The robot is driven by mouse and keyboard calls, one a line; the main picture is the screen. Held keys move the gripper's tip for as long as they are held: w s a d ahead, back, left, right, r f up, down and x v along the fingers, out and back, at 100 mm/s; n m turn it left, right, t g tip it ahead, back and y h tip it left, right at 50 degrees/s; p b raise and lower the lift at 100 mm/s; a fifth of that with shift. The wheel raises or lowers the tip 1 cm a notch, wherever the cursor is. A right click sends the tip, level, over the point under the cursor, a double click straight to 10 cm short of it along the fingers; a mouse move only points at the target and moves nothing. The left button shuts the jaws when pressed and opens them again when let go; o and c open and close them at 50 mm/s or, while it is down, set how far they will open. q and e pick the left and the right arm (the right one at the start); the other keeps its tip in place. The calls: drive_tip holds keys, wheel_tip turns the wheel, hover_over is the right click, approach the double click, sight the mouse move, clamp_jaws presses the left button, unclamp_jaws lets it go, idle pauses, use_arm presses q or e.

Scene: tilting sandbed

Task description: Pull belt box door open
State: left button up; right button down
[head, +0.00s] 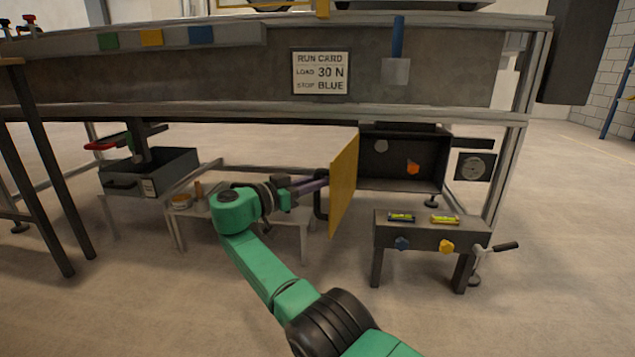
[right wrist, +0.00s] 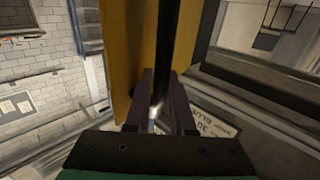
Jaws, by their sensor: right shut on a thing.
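The yellow belt box door (head: 344,184) stands swung out from the dark belt box (head: 402,162) in the head view, so the inside of the box shows. A grey knob-like part and an orange one are inside it. A black handle (head: 320,195) is on the door's left face. My right gripper (head: 322,183) reaches it from the left and is shut on the handle. In the right wrist view the two fingers (right wrist: 160,105) close around the black handle bar (right wrist: 168,50), beside the yellow door (right wrist: 130,45). My left gripper is not in view.
A small grey bench (head: 430,232) with two levels, knobs and a crank stands right of the door. A low table (head: 185,205) and a grey drawer box (head: 150,172) are at left. The sandbed (head: 200,85) overhangs above. The floor in front is clear.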

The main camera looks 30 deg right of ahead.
drive_tip(key=c, duration=0.8)
unclamp_jaws()
drive_tip(key=shift+o, duration=0.2)
drive_tip(key=shift+a+r+p, duration=0.1)
drive_tip(key=shift+a+p, duration=0.25)
drive_tip(key=shift+a, duration=0.05)
drive_tip(key=p+v, duration=0.2)
drive_tip(key=v, duration=0.4)
drive_tip(key=shift+s+a, duration=0.2)
drive_tip(key=shift+a, duration=0.1)
